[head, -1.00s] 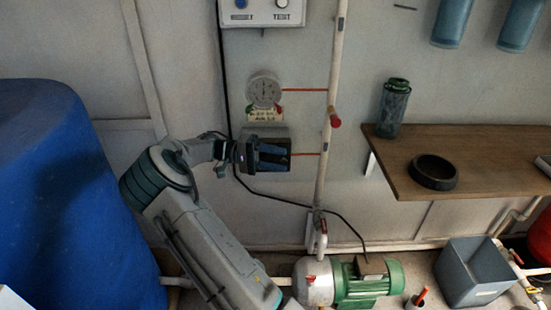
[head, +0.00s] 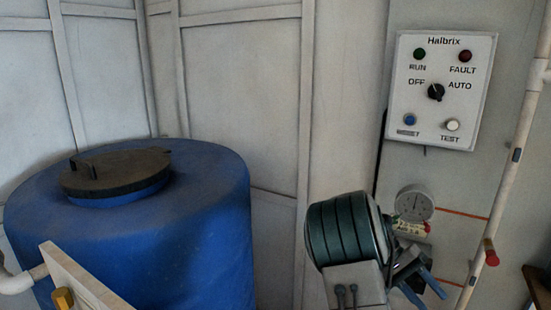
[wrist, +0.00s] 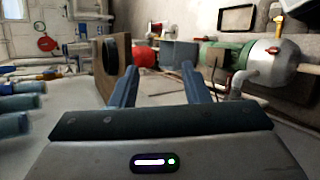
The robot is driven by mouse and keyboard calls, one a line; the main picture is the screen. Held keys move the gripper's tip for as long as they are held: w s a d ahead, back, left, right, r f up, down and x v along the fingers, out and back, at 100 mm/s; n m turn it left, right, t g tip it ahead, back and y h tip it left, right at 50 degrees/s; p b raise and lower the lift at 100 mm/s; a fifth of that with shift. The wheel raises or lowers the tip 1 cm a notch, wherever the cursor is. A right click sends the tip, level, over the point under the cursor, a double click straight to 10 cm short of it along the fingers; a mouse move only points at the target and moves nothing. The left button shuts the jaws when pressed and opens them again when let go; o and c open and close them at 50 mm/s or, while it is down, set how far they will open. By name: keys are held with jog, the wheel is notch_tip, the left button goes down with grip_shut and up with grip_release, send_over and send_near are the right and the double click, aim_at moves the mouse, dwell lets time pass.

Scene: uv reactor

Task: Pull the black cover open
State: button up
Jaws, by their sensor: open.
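The black cover (head: 116,172) is a round, flat lid lying on the neck at the top of the blue tank (head: 205,220). It looks closed, with a small raised tab or hinge at its back left edge. My gripper (head: 424,290) is at the lower right of the head view, below the gauge and well to the right of the tank, clear of the cover. In the wrist view my gripper (wrist: 158,78) has its two blue fingers spread apart with nothing between them. The cover does not show in the wrist view.
A Halbrix control box (head: 440,90) hangs on the wall, with a round gauge (head: 415,203) below it. A white pipe (head: 510,180) runs down at the right. A pale panel with a brass fitting (head: 63,299) stands before the tank. A green pump (wrist: 228,60) shows in the wrist view.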

jog(key=s+a+r+n+t+y+p, duration=0.3)
jog(key=s+a+r+t+y+p, duration=0.1)
jog(key=s+a+r+t+p, duration=0.2)
jog(key=s+a+r+n+t+y+p, duration=0.3)
jog(key=s+a+r+t+p, duration=0.2)
jog(key=a, duration=0.8)
jog(key=s+r+p, duration=0.1)
jog(key=s+r, duration=0.2)
jog(key=r, duration=0.2)
jog(key=shift+s+t+y, duration=0.3)
jog(key=shift+t+y, duration=0.1)
jog(key=shift+s+a+r, duration=0.2)
jog(key=shift+s+a, duration=0.05)
jog(key=shift+s, duration=0.05)
